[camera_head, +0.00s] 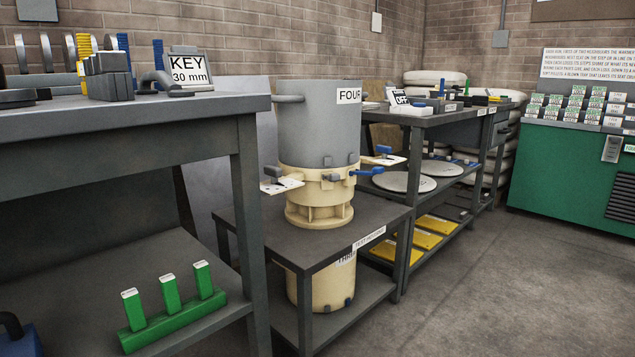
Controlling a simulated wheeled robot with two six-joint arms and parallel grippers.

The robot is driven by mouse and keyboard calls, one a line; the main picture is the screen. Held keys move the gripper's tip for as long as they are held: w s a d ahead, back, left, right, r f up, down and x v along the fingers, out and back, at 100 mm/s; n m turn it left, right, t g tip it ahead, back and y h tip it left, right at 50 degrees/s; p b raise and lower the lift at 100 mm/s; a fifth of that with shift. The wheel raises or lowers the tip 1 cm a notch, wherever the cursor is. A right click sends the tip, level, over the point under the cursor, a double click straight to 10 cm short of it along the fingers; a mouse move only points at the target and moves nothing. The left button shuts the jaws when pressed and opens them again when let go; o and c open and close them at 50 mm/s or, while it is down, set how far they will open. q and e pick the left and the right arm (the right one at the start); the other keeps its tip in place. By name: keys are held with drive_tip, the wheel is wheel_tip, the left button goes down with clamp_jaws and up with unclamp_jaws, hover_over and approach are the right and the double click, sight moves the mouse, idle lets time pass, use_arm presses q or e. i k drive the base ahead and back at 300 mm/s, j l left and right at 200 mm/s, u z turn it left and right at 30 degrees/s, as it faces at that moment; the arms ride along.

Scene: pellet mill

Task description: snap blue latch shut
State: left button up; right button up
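A blue latch (367,172) sticks out to the right from the cream collar (320,186) of the unit labelled FOUR. Its lever points outward, roughly level. A second small blue part (383,149) sits above a white tagged plate (382,159) just behind it. A grey latch (272,171) sits above another white tagged plate (281,186) on the collar's left side. A grey cylinder (320,125) stands on top of the collar. Neither of my grippers is in view.
The unit stands on a low dark table (340,237) with another cream unit (335,285) on its shelf. A tall grey bench (130,115) blocks the left side. A bench with discs (404,182) stands behind at right. Concrete floor (480,300) is clear at front right.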

sight(376, 169)
drive_tip(key=i+z, duration=0.3)
drive_tip(key=i, duration=0.25)
drive_tip(key=i+z, duration=0.25)
drive_tip(key=i, duration=0.3)
drive_tip(key=i+j+z, duration=0.15)
drive_tip(key=i+z, duration=0.15)
drive_tip(key=i, duration=0.25)
